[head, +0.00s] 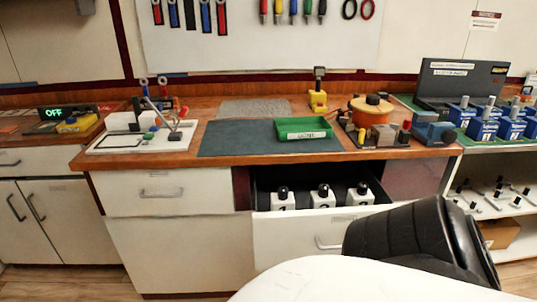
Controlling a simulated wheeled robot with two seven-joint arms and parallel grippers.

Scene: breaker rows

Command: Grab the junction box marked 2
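An open drawer (290,232) under the workbench holds three white boxes with black knobs, side by side. The left box (283,201) carries a dark mark that looks like a 1. The middle box (322,198) carries a mark that may be a 2, but it is too small to read surely. The right box (360,195) has a mark that I cannot read. All three stand upright with their knobs up. Neither of my grippers shows in this view.
The bench top bears a dark mat (240,140), a green tray (302,129), an orange reel (371,106) and tools. Several blue boxes (482,127) stand at the right. A black ribbed shape (410,235) at lower right overlaps the drawer front's right end.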

